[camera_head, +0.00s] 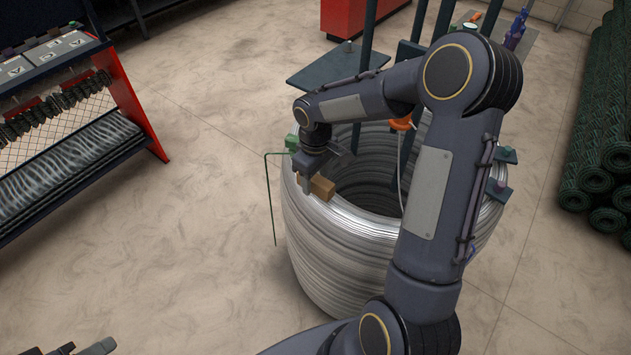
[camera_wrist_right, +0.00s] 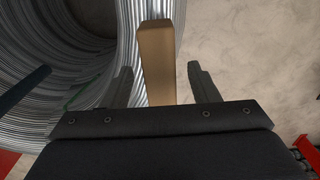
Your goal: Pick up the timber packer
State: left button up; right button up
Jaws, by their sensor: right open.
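The timber packer (camera_head: 322,187), a tan wooden block, is at the upper left rim of the big coil of silvery wire (camera_head: 335,245). In the right wrist view the packer (camera_wrist_right: 157,60) stretches away from me, its near end between my fingers. My right gripper (camera_head: 306,176) is over the coil's left rim, right beside the packer. Its two fingers (camera_wrist_right: 162,84) are apart, with a gap on each side of the block. Part of what looks like my left gripper (camera_head: 82,348) shows at the bottom left edge, mostly cut off.
Dark green posts (camera_head: 367,65) and a flat plate (camera_head: 338,66) stand behind the coil. A thin green rod (camera_head: 270,200) hangs by its left side. A rack (camera_head: 75,120) is at left, rolls of green mesh (camera_head: 605,130) at right. Floor between rack and coil is clear.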

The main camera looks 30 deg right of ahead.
jog(key=shift+f, duration=0.8)
jog(key=c, duration=1.1)
jog(key=shift+r, duration=0.1)
